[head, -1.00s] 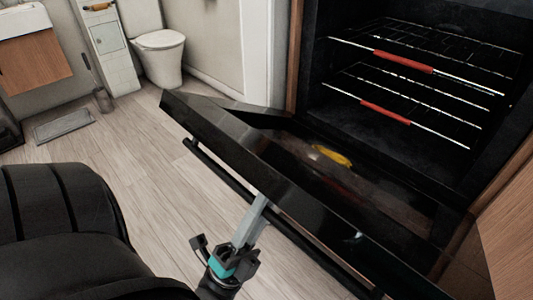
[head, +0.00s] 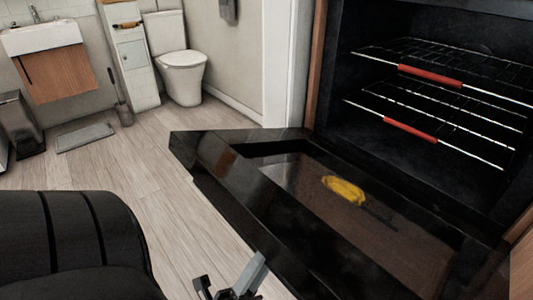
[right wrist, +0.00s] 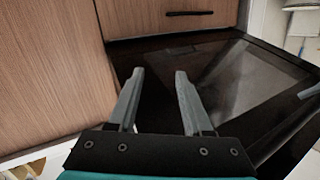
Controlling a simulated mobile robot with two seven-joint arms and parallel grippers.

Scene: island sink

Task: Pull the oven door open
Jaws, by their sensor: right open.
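The oven door (head: 240,205) is hinged at its bottom and hangs wide open, tilted down, with its inner glass panel facing up. The oven cavity (head: 345,100) is exposed behind it. The door's handle is hidden in the head view. My left gripper (head: 252,275) is at the bottom edge by the door's front edge; one grey finger shows, and the view hides whether it grips anything. In the right wrist view, my right gripper (right wrist: 158,75) is open with nothing between its fingers, in front of the dark door (right wrist: 215,85). My right gripper is outside the head view.
Two racks with red front strips (head: 430,75) are in the oven. A yellow patch (head: 343,190) shows on the door glass, perhaps a reflection. Wooden panels (right wrist: 50,70) stand close left of my right gripper. Wood floor (head: 165,180) is open left of the door; a toilet (head: 182,70) stands beyond.

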